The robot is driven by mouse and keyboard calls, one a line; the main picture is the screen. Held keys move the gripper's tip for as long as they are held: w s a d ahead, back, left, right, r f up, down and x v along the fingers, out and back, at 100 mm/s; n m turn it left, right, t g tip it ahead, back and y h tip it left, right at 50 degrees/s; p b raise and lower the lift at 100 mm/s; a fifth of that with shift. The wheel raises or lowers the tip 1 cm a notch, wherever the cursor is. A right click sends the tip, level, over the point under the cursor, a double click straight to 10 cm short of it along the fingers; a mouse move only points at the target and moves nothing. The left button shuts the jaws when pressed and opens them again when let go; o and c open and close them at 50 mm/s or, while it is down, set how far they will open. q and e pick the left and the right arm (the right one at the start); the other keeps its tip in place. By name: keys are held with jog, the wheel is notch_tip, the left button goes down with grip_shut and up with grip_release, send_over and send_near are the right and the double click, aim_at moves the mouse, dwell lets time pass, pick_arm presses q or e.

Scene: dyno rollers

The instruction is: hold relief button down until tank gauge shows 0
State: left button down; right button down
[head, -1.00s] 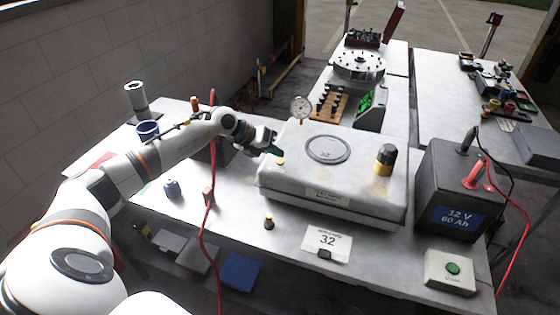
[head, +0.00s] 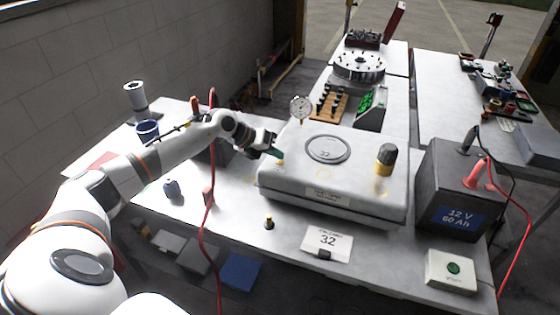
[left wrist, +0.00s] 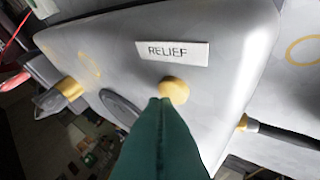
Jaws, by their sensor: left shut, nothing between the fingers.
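The relief button (left wrist: 174,88) is a yellow round knob beside a RELIEF label (left wrist: 172,52) on the pale tank (left wrist: 225,75). In the head view the button (head: 280,162) sits at the tank's (head: 345,165) left end. My left gripper (left wrist: 160,103) is shut and empty, its green fingertips overlapping the button's near edge in the wrist view. In the head view the gripper (head: 280,154) is right at the button; I cannot tell whether it presses it. A round dial gauge (head: 301,107) stands behind the tank; its reading is too small to tell. My right gripper is out of view.
A black 12 V battery (head: 458,190) and a box with a green button (head: 452,268) stand to the right. A red cable (head: 208,215) hangs past my left arm. A black-and-yellow knob (head: 385,158) tops the tank.

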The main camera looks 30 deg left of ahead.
pick_arm(q)
jog(key=shift+f+b, duration=0.3)
jog(key=shift+f, duration=0.15)
dwell(1.1)
dwell(5.5)
jog(key=shift+r+p, duration=0.65)
jog(key=shift+r, duration=0.25)
jog(key=shift+r, duration=0.1)
